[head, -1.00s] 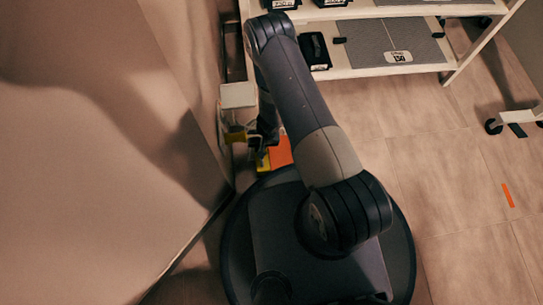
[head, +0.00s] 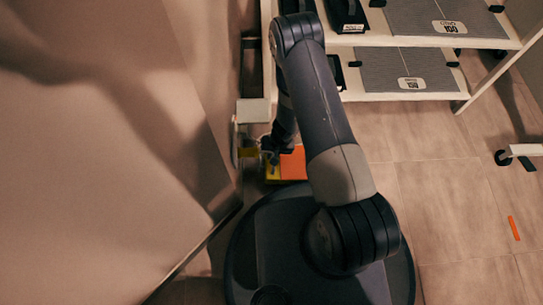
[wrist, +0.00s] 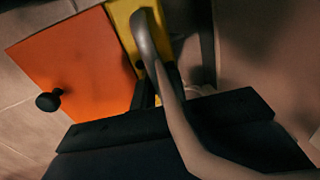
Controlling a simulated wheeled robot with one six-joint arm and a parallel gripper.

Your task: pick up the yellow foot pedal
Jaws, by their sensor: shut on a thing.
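The yellow foot pedal (head: 272,173) shows in the head view as a yellow strip beside an orange panel, left of my arm and just beyond my base. In the wrist view its yellow part (wrist: 125,22) runs along the orange panel (wrist: 85,65), which carries a black knob (wrist: 48,101). My gripper (head: 271,156) is over the yellow part; in the wrist view its dark fingers (wrist: 150,88) are closed around the yellow edge. A grey curved strip crosses in front of them. My arm hides part of the pedal, and whether it touches the floor is unclear.
A white shelf unit (head: 400,95) with grey plates stands beyond. The tiled floor (head: 440,200) at right is mostly clear.

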